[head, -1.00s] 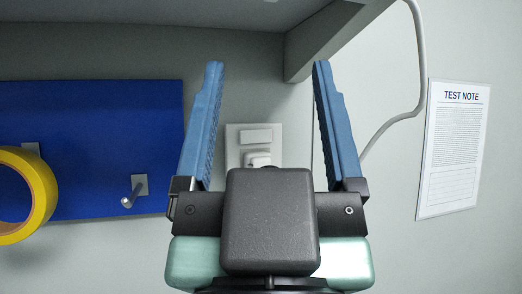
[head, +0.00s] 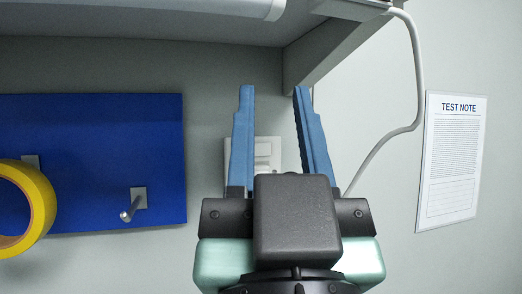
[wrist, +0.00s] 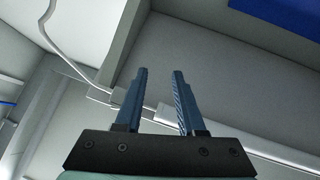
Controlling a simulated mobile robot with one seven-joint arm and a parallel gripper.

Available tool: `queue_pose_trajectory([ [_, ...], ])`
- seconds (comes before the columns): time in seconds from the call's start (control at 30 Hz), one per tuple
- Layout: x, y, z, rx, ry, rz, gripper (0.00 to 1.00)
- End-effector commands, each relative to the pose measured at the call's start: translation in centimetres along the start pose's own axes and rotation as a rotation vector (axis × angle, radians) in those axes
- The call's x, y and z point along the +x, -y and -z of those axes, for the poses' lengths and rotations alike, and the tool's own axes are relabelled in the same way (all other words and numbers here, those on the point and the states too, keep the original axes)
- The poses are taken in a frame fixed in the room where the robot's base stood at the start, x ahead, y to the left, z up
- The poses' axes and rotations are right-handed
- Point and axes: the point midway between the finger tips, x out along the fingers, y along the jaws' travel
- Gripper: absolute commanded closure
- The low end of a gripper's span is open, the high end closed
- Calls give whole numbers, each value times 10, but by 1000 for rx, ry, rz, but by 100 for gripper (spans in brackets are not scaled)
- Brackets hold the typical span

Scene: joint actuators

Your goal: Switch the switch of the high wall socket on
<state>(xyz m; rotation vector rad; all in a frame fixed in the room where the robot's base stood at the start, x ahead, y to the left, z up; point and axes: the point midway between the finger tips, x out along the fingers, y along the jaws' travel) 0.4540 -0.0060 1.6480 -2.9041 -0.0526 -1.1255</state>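A white wall socket (head: 263,150) is on the grey wall under the shelf, in the middle of the head view. A flat rectangular piece, apparently its switch, shows at its top. The lower part is largely hidden by my gripper, and the switch's position cannot be made out. My gripper (head: 273,90) has two blue fingers, apart and with nothing between them. They point up in the picture and overlap the socket in view; contact cannot be told. In the wrist view my gripper (wrist: 160,72) is also open and empty, and the socket is not seen there.
A grey shelf (head: 150,48) with a support at its right end overhangs the wall. A blue board (head: 90,125) with a metal hook (head: 130,205) and a yellow tape roll (head: 42,205) is at left. A white cable (head: 418,90) and a test note (head: 452,160) are at right.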

Motion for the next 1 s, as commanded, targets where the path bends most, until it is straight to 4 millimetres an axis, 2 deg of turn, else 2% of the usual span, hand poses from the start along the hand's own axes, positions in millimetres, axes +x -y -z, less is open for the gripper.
queue_pose_trajectory([
  [0.03,6,-7,-3,17,37,8,72],
  [0.2,19,-22,-24,102,233,90,100],
  [0.37,14,-30,-36,147,430,198,100],
  [0.6,-10,-35,-41,145,655,334,100],
  [0.8,-22,-37,-41,134,729,378,100],
  [1.0,-24,-37,-42,133,734,382,100],
])
